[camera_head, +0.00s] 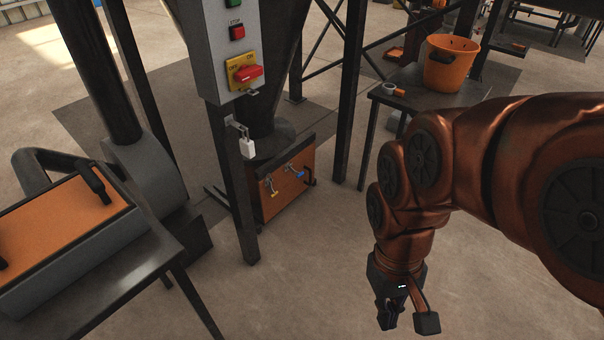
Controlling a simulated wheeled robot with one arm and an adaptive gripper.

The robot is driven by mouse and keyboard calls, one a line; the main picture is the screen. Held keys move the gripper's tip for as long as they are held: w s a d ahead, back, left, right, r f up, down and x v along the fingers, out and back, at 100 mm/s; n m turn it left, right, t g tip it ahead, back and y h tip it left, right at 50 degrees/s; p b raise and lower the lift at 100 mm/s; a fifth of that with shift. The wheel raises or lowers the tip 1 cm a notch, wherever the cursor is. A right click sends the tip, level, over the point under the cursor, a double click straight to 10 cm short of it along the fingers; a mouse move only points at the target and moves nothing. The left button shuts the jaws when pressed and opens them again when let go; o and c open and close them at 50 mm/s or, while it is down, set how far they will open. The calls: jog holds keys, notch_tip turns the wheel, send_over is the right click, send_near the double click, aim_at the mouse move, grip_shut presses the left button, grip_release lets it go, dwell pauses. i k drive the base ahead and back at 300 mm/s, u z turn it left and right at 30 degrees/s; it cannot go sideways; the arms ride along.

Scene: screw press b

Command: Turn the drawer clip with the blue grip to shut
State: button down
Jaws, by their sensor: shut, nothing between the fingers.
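An orange-fronted drawer (283,205) sits low under the machine, near the middle of the picture. Two small metal clips are on its upper front. The clip with the blue grip (299,174) is the right one, its arm slanting down to the right. The clip with the yellow grip (273,191) is the left one, its end pointing down. Both are too small to tell whether they hold the drawer. My gripper (389,324) is at the lower right, shut and empty, pointing down. It is well apart from the drawer, to its right and nearer.
A dark post (238,190) with a padlock (247,148) stands just left of the drawer, below a control panel (220,55). A table (425,97) with an orange bucket (450,62) is behind my arm. Bare floor (320,270) lies between drawer and gripper.

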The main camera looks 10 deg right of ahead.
aim_at(298, 175)
jog(key=u, duration=2.55)
jog(key=k, duration=0.9)
jog(key=z, duration=1.15)
jog(key=i, duration=1)
jog(key=z, duration=0.05)
